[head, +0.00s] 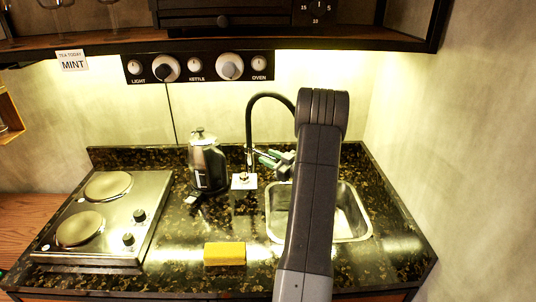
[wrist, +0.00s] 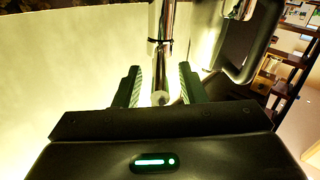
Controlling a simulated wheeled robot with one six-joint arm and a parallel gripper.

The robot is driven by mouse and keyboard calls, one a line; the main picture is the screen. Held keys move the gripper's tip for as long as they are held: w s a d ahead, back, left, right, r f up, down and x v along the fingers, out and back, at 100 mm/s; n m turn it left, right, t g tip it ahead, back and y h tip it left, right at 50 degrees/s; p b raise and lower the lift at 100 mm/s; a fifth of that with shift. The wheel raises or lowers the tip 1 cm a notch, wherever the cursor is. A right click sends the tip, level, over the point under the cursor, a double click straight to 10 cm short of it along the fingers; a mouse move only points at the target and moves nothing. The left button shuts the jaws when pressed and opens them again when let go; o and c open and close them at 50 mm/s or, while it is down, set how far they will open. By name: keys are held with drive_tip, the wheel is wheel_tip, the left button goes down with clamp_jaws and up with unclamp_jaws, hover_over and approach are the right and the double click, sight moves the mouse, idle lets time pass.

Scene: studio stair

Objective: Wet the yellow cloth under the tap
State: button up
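The yellow cloth (head: 225,253) lies folded as a block on the dark speckled counter, left of the sink's front. The black gooseneck tap (head: 250,118) rises behind the sink (head: 352,222). My gripper (head: 264,158) is beside the tap's lower part, above the back left of the sink, well away from the cloth. In the wrist view, its two fingers are apart, with a chrome rod (wrist: 161,72) between them and gaps on both sides. The rod appears to be a tap lever below a chrome post (wrist: 163,22). My arm hides part of the sink.
A dark kettle (head: 207,163) stands left of the tap, near a small white plate (head: 244,182) holding a small object. A two-plate hob (head: 108,215) fills the counter's left. A shelf with a knob panel (head: 198,68) hangs above. The front counter around the cloth is clear.

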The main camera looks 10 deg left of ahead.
drive_tip(key=shift+w+a, duration=0.3)
drive_tip(key=shift+a, duration=0.2)
clamp_jaws()
drive_tip(key=shift+f, duration=0.15)
drive_tip(key=shift+s+a+m+t+h+b, duration=0.35)
drive_tip(key=shift+m+t+h+b, duration=0.35)
drive_tip(key=shift+b, duration=0.6)
drive_tip(key=shift+s+a+m+t+h+b, duration=0.2)
drive_tip(key=shift+s+m+t+h+b, duration=0.25)
drive_tip(key=shift+t+b, duration=0.6)
drive_tip(key=shift+r+g, duration=0.2)
drive_tip(key=shift+g, duration=0.05)
